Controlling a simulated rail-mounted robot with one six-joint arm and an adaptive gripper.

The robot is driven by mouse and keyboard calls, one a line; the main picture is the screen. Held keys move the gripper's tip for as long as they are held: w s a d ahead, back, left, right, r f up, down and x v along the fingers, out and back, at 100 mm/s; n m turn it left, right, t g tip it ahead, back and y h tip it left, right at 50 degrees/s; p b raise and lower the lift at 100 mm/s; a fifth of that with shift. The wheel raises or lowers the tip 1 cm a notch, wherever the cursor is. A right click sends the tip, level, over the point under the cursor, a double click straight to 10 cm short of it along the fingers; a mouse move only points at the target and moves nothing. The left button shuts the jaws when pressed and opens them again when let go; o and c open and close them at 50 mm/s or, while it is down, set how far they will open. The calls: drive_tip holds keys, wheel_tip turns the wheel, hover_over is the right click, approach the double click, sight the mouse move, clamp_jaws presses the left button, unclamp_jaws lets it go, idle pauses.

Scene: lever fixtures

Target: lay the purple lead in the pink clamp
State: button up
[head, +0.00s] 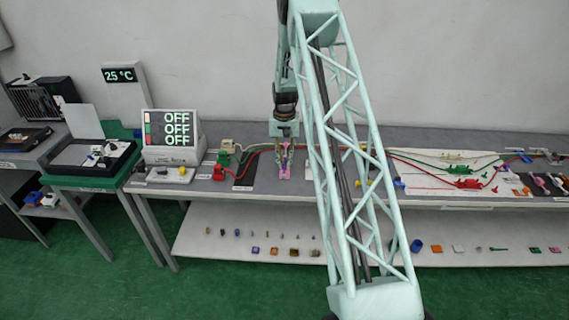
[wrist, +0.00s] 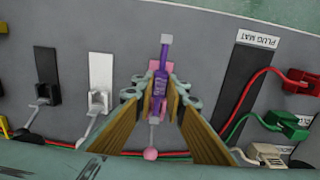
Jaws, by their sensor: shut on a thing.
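The purple lead (wrist: 161,84) shows in the wrist view between the fingers of my gripper (wrist: 159,98), which is shut on it. The lead lies lengthwise, with a pale grey end (wrist: 166,39) pointing up the picture. The pink clamp (wrist: 152,67) is directly beneath the lead, partly hidden by it and the fingers. A pink ball knob (wrist: 150,154) on a thin rod shows below it. I cannot tell whether the lead touches the clamp. In the head view my gripper (head: 284,153) points down over the pink clamp (head: 284,172) on the bench.
In the wrist view a black fixture (wrist: 46,80) and a white fixture (wrist: 99,80) with levers stand left. The dark plug mat (wrist: 240,85) lies right, with red (wrist: 301,82) and green (wrist: 285,122) plugs and cables. Red and green cables run behind my gripper in the head view.

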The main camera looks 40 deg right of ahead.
sight(284, 168)
drive_tip(key=shift+f+b, duration=1.35)
drive_tip(key=shift+f, duration=0.75)
idle(1.7)
drive_tip(key=o, duration=1.3)
drive_tip(key=shift+o, duration=0.2)
drive_tip(key=shift+r, duration=0.25)
drive_tip(key=shift+r+p, duration=1)
drive_tip(key=shift+r, duration=2.3)
